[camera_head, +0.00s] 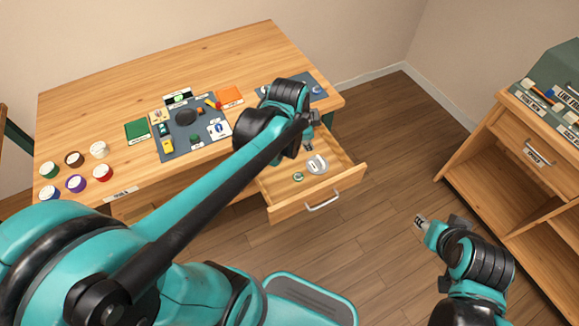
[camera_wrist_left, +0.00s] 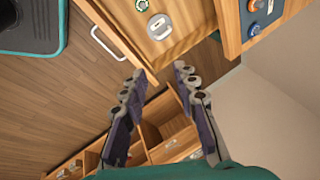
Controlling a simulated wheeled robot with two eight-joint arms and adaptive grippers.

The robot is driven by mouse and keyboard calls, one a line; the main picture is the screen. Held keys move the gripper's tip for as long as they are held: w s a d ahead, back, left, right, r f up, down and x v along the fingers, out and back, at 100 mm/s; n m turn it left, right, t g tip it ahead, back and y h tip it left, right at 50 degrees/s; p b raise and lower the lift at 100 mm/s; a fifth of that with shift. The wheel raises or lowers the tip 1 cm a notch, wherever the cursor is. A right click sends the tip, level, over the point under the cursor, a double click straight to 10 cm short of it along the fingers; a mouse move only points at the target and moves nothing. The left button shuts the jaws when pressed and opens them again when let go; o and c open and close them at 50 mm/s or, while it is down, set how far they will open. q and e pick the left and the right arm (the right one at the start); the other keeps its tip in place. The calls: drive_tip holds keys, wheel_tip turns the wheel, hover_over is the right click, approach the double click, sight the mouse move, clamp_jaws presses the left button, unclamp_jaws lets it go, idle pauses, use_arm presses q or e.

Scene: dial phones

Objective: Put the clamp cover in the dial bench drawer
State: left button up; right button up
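The dial bench drawer (camera_head: 276,211) is pulled out at the right front of the bench. A pale oval piece with a slot, which looks like the clamp cover (camera_head: 317,165), lies flat inside it; it also shows in the left wrist view (camera_wrist_left: 159,27). My left gripper (camera_head: 309,146) is above the drawer, by the oval piece. In the left wrist view its fingers (camera_wrist_left: 160,72) are apart with nothing between them, and the oval piece lies beyond their tips, untouched. My right gripper (camera_head: 421,222) is over the floor, right of the drawer; its finger opening is too small to judge.
A green ring (camera_head: 298,177) lies in the drawer beside the oval piece. The bench top (camera_head: 120,90) holds a grey mat (camera_head: 168,146) with small parts and several coloured caps at the left. A wooden cabinet (camera_head: 500,150) stands at the right. Open floor lies between.

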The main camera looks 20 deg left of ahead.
use_arm(q)
drive_tip(key=s+r+n+t, duration=0.1)
drive_tip(key=s+n+t, duration=0.1)
drive_tip(key=s+n, duration=0.9)
drive_tip(key=shift+s+r+n+t, duration=0.2)
drive_tip(key=shift+s+n+t, duration=0.1)
drive_tip(key=shift+s, duration=0.25)
idle(0.3)
